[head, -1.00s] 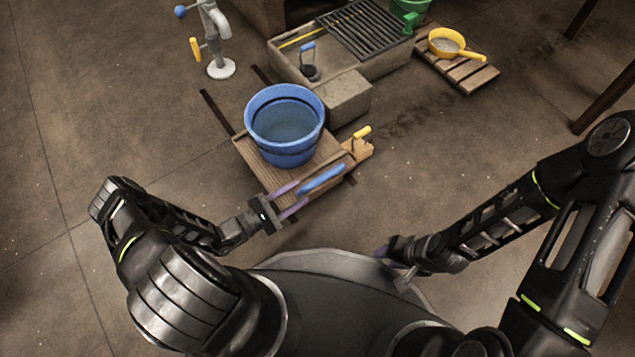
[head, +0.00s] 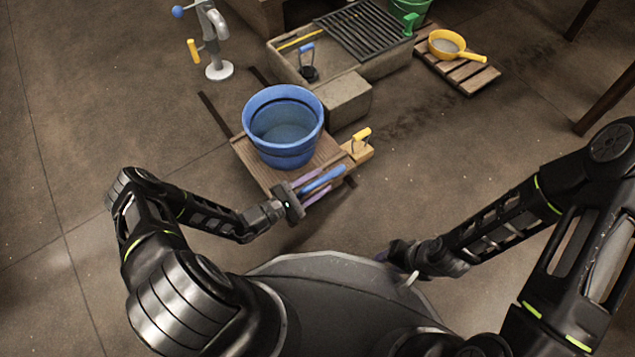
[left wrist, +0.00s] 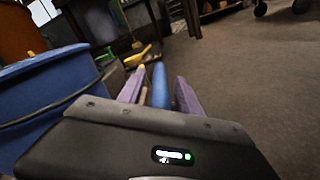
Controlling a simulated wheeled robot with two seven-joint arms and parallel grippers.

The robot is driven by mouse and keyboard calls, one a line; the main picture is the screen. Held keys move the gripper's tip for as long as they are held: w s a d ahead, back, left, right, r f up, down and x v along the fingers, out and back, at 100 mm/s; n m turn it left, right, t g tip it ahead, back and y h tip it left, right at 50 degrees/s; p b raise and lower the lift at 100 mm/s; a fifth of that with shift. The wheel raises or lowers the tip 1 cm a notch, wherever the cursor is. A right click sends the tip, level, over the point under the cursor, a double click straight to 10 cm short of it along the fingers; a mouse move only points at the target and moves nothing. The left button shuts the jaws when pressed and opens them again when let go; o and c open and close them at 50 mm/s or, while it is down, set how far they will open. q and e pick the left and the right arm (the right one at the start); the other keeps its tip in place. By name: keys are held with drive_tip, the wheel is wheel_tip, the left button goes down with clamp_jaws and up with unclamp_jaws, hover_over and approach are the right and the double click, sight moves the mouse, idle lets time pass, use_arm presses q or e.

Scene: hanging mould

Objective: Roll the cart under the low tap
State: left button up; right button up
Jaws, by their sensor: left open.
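The wooden cart (head: 258,172) stands on the floor ahead of me and carries a blue bucket (head: 284,155). A blue handle bar (head: 325,179) is at its near right side. My left gripper (head: 318,186) is open, with its purple fingers on either side of the bar. The left wrist view shows the blue bar (left wrist: 160,85) between the fingers; whether they touch it I cannot tell. A grey tap post (head: 217,45) with a blue ball and a yellow lever stands at the upper left, apart from the cart. My right gripper (head: 384,256) is low by my base, its fingers mostly hidden.
Dark rails (head: 213,112) lie on the floor beyond the cart. A stone trough (head: 370,66) with a grate and a stone block (head: 343,98) are close behind the cart. A yellow-handled latch (head: 360,138) sits at its right corner. A yellow pan (head: 450,46) rests on a slatted board.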

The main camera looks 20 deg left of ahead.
use_arm(q)
drive_tip(key=shift+c, duration=0.4)
clamp_jaws()
idle(0.9)
